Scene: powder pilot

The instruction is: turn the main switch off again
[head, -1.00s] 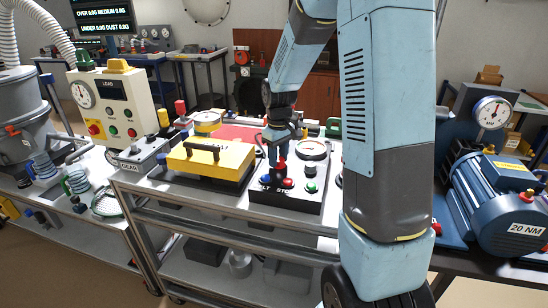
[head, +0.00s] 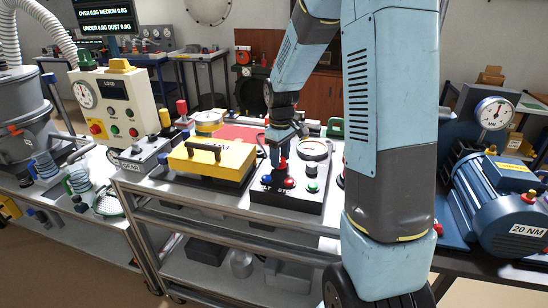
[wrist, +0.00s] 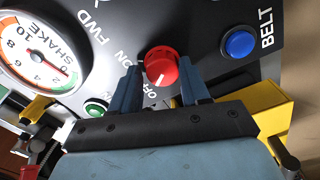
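The main switch is a red round knob (wrist: 161,66) with a white pointer mark on a black control panel. The lettering ON and OFF shows beside it, and the mark points down towards OFF in the wrist view. My gripper (wrist: 160,76) has one blue finger on each side of the knob, close against it. In the head view my gripper (head: 284,150) comes down from above onto the red knob (head: 283,164) at the panel (head: 289,203); its fingers are small there.
A SHAKE dial (wrist: 34,54), a green button (wrist: 96,107) and a blue BELT button (wrist: 238,43) are close around the knob. A yellow box with a black handle (head: 212,162) stands left of the panel. A blue motor (head: 500,195) is at the right.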

